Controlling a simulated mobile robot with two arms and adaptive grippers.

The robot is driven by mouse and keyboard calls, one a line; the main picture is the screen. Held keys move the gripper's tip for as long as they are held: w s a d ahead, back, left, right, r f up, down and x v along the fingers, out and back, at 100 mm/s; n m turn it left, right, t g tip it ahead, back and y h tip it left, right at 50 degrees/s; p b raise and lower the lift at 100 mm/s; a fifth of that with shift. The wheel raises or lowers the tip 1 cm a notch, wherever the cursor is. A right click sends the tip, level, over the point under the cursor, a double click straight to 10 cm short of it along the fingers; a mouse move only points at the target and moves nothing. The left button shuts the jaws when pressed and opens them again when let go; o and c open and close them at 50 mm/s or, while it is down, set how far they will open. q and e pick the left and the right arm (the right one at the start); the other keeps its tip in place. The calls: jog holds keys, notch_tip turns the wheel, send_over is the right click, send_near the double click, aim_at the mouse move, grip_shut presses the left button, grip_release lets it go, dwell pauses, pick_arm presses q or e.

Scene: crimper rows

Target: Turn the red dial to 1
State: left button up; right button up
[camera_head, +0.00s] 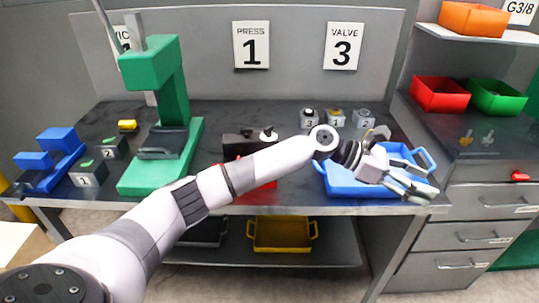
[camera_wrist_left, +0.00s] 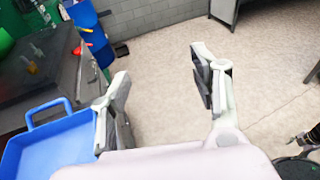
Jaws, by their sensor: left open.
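I cannot make out a dial with a readable scale. Another red piece (camera_head: 262,185) shows under a dark box with knobs (camera_head: 238,146) at mid-bench, mostly hidden by my left arm. My left gripper (camera_head: 411,184) is over the right front of the blue tray, away from both. In the wrist view the left gripper (camera_wrist_left: 160,70) has its fingers wide apart with only floor between them.
The blue tray (camera_head: 345,189) also shows in the wrist view (camera_wrist_left: 48,152). A green press (camera_head: 170,88) stands left. Numbered valve blocks (camera_head: 336,119) sit at the bench's back. Red (camera_head: 439,94) and green (camera_head: 497,97) bins stand right. Floor (camera_wrist_left: 165,110) is clear below the gripper.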

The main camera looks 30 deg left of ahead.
pick_arm(q)
jog(key=w+a+f+m+g+y, duration=0.1)
jog(key=w+a+m+y, duration=0.3)
jog(key=a, duration=0.6)
jog(key=s+a+r+g+y, duration=0.1)
jog(key=a+r+y, duration=0.25)
jog(key=a, duration=0.65)
jog(key=s+a+r+g+y, duration=0.1)
jog(key=s+a+r+y, duration=0.2)
jog(key=a, duration=0.6)
jog(key=a+r+y, duration=0.3)
jog(key=a+y, duration=0.2)
jog(key=a, duration=0.5)
jog(key=shift+h, duration=0.25)
jog(key=f, duration=0.5)
jog(key=f+p, duration=0.1)
jog(key=f, duration=0.5)
jog(key=f+p, duration=0.1)
jog(key=f, duration=0.5)
jog(key=shift+s+d, duration=0.1)
jog(key=shift+d, duration=0.2)
pick_arm(e)
notch_tip(320, 180, up, 2)
jog(key=shift+a+r, duration=0.1)
jog(key=shift+r, duration=0.15)
pick_arm(q)
jog(key=c, duration=1.1)
jog(key=shift+c, duration=0.2)
pick_arm(e)
jog(key=shift+a, duration=0.2)
